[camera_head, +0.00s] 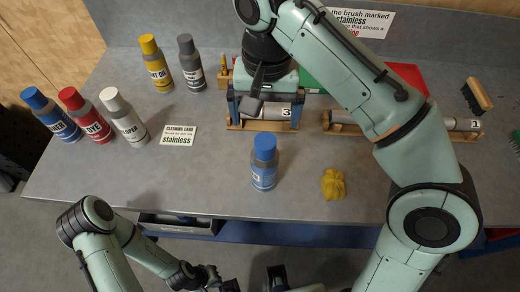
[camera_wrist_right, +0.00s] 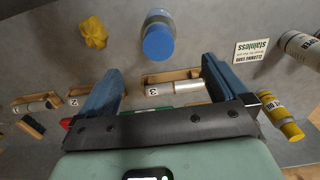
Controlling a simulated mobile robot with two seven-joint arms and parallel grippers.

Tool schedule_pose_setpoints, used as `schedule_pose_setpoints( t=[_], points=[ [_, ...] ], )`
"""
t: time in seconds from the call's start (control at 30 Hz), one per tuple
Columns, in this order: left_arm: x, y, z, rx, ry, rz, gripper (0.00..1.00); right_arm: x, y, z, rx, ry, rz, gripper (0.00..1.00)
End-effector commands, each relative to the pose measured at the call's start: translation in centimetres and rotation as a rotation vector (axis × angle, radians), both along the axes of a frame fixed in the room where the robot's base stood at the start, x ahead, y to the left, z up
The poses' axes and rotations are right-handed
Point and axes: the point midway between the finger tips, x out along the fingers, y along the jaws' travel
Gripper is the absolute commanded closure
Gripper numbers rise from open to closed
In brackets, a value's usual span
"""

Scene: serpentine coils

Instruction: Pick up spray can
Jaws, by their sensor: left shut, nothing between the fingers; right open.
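A blue-capped spray can (camera_head: 264,165) with a blue label stands upright near the front edge of the bench. It also shows in the right wrist view (camera_wrist_right: 158,38), beyond the open fingers. My right gripper (camera_head: 265,112) is open and empty, pointing down above the coil marked 3 (camera_head: 264,112), behind the can and apart from it. Its two blue fingers frame the right wrist view (camera_wrist_right: 160,82). My left gripper (camera_head: 211,276) is shut and empty, low at the bottom of the head view, in front of the bench and away from the can.
Blue, red and white cans (camera_head: 90,120) stand at the left; yellow and grey cans (camera_head: 172,66) stand behind. A card (camera_head: 178,136) lies between them and the blue can. A yellow cloth (camera_head: 333,184) lies right of the can. Coil 1 (camera_head: 455,124) and a brush (camera_head: 477,96) are right.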

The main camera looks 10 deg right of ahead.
Motion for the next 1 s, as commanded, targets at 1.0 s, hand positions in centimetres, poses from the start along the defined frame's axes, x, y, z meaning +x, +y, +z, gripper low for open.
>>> schedule_pose_setpoints(
  t=[1.0],
  points=[
    [-1.7, 0.0, -5.3, 0.0, 0.019, 0.001, 1.0, 0.1, 0.0, -13.1, 0.001, 0.002, -0.001, 0.0]
  ],
)
